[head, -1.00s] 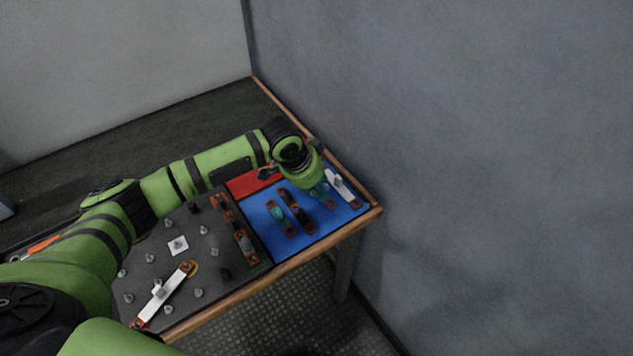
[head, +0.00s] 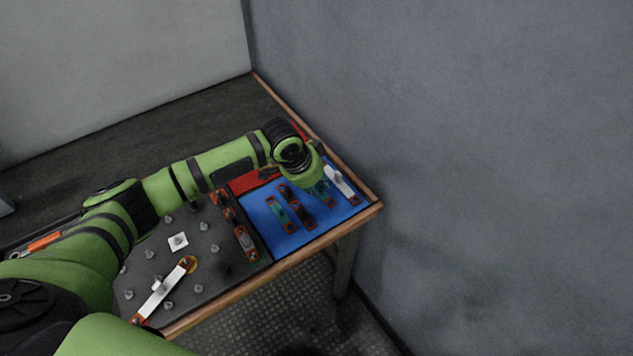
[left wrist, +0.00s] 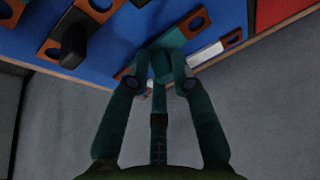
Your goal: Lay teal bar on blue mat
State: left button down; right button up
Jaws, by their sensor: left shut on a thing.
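My left gripper (head: 318,184) points down over the right part of the blue mat (head: 264,225). In the left wrist view, its fingers (left wrist: 162,72) are shut on a teal bar (left wrist: 172,40) with copper-coloured holed ends. The held bar lies flat at mat level or just above it; I cannot tell whether it touches. The gripper partly hides it in the head view, where one end (head: 328,199) shows. Another teal bar (head: 279,213) lies on the mat's left part. My right gripper is not in view.
A black bar (head: 297,207) lies between the teal bars; a white bar (head: 340,180) lies right of my gripper. A red mat (head: 243,184) adjoins the blue one. The dark board (head: 205,263) at left holds several studs and bars. A wall stands close at right.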

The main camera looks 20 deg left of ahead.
pick_arm(q)
jog(key=shift+f, duration=0.3)
jog(key=c, duration=1)
grip_release()
jog(key=v, duration=1.2)
